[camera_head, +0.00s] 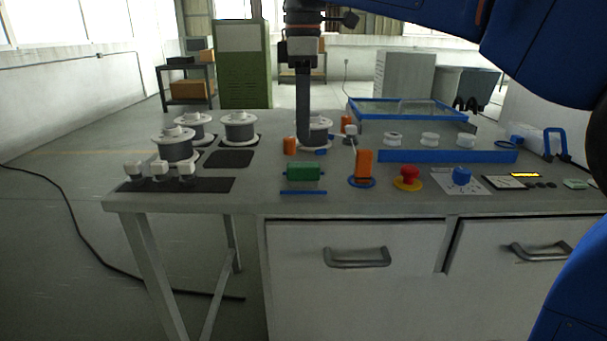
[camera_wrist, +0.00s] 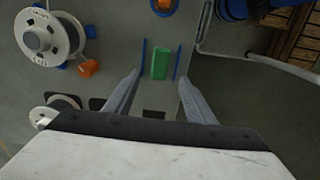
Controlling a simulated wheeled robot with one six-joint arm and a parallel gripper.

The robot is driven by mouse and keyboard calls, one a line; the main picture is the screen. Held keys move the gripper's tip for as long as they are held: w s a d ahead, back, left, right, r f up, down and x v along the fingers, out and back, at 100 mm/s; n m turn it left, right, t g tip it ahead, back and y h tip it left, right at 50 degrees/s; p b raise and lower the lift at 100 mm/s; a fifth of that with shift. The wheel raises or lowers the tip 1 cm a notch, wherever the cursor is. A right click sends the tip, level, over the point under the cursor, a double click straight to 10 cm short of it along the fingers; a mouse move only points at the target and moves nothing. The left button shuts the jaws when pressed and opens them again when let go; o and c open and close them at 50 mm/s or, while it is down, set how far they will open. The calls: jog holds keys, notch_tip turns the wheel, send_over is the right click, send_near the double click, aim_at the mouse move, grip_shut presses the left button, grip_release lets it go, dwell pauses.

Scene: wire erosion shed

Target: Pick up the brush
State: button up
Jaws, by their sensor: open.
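No object is clearly recognisable as a brush. The likeliest is a green block (camera_head: 303,172) with small dark ends, lying flat near the table's front edge between two blue strips. In the wrist view the green block (camera_wrist: 160,64) lies lengthwise, centred ahead of the fingers and untouched, with a blue strip on each side. My gripper (camera_wrist: 158,76) is open and empty, its fingers spread wider than the block. In the head view my gripper (camera_head: 303,142) hangs down behind the block, in front of a white-flanged spool (camera_head: 320,127) that it partly hides.
Orange pieces stand near the block: a small one (camera_head: 290,146) behind and a taller one (camera_head: 365,164) on a blue base to the right. A red button (camera_head: 407,174) and blue knob (camera_head: 461,175) are farther right. Several spools (camera_head: 239,130) stand left. Drawers are below.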

aim_at(303, 165)
notch_tip(303, 165, down, 10)
jog(key=shift+f, duration=0.2)
dwell(0.4)
jog(key=c, duration=1.2)
